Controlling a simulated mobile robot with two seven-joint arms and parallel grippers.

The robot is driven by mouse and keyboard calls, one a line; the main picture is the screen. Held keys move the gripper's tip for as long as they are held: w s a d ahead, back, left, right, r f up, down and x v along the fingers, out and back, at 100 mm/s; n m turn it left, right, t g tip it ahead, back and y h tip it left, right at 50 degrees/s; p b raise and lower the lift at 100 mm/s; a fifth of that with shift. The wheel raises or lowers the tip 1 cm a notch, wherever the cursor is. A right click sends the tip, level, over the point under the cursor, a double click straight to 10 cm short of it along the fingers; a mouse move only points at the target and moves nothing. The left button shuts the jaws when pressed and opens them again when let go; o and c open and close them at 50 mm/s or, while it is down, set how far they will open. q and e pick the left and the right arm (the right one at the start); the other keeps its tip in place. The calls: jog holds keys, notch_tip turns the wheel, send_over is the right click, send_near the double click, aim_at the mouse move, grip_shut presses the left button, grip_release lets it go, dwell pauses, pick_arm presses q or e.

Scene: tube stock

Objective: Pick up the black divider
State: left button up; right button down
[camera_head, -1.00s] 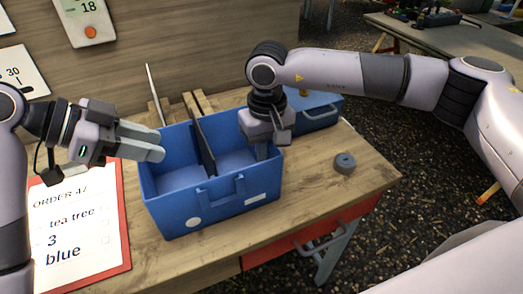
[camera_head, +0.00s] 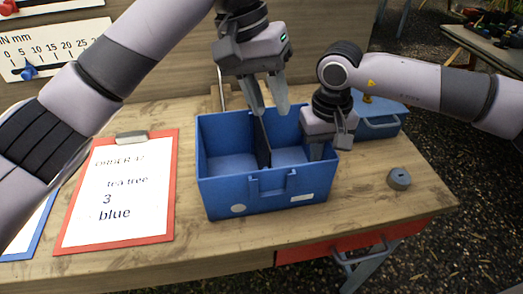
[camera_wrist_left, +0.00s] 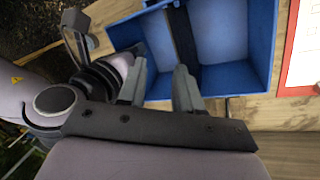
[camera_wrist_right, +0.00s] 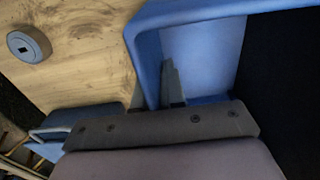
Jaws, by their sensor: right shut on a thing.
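The black divider (camera_head: 263,145) stands upright across the inside of the blue bin (camera_head: 270,198), splitting it into two empty compartments. The divider also shows in the left wrist view (camera_wrist_left: 181,38). My left gripper (camera_head: 267,110) is open and empty, pointing down over the back of the bin near the divider's far upper end. Its fingers stand apart, with nothing between them. My right gripper (camera_head: 318,155) is shut on the bin's right wall. In the right wrist view the bin wall (camera_wrist_right: 146,60) runs between its fingers, which are partly hidden.
A red clipboard (camera_head: 70,230) with an order sheet lies left of the bin. A grey ring (camera_head: 399,179) lies on the wooden table (camera_head: 370,215) at the right. A blue box with a handle (camera_head: 385,117) stands behind my right gripper. A scale board (camera_head: 55,45) is at the back left.

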aim_at(261, 139)
pick_arm(q)
jog(key=f+n+y, duration=0.1)
jog(key=f+n, duration=0.1)
jog(key=f, duration=0.1)
jog(key=w+f+n+y, duration=0.1)
jog(key=f+n, duration=0.1)
jog(key=f, duration=0.1)
jog(key=a+f+n+t+y, duration=0.1)
jog(key=f+n, duration=0.1)
jog(key=f, duration=0.2)
jog(key=shift+w, duration=0.15)
dwell(0.4)
grip_shut()
